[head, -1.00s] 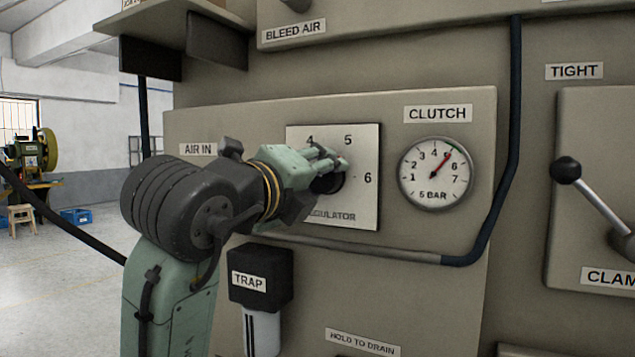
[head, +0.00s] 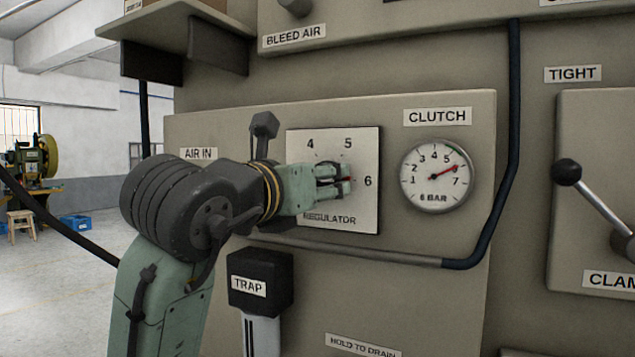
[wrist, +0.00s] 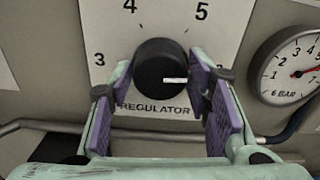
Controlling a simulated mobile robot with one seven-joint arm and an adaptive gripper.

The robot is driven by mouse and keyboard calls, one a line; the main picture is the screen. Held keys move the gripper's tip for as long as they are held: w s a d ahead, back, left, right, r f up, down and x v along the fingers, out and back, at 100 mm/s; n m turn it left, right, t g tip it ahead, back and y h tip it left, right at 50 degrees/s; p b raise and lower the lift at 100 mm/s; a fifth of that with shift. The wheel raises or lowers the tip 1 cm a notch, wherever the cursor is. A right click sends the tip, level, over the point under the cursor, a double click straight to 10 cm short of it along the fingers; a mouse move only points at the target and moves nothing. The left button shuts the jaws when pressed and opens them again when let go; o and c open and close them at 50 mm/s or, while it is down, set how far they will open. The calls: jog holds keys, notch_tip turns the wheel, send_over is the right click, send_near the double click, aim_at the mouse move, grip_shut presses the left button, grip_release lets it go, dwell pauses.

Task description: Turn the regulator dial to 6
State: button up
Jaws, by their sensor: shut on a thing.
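The regulator dial (wrist: 158,62) is a round black knob with a white pointer line, in the wrist view. The pointer line points right, toward the side where the 6 stands. In the wrist view the 6 is mostly hidden behind my right finger. My gripper (head: 343,181) is shut on the dial, with one purple-padded finger on each side of it. In the head view my gripper covers most of the dial, and the 6 shows just right of the fingertips on the white regulator plate (head: 366,212).
A pipe (head: 400,258) runs below the plate. The trap (head: 260,280) hangs below my arm. A clamp lever (head: 590,200) stands at far right.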

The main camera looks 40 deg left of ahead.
jog(key=shift+m, duration=0.7)
jog(key=o, duration=1.2)
jog(key=v, duration=1.2)
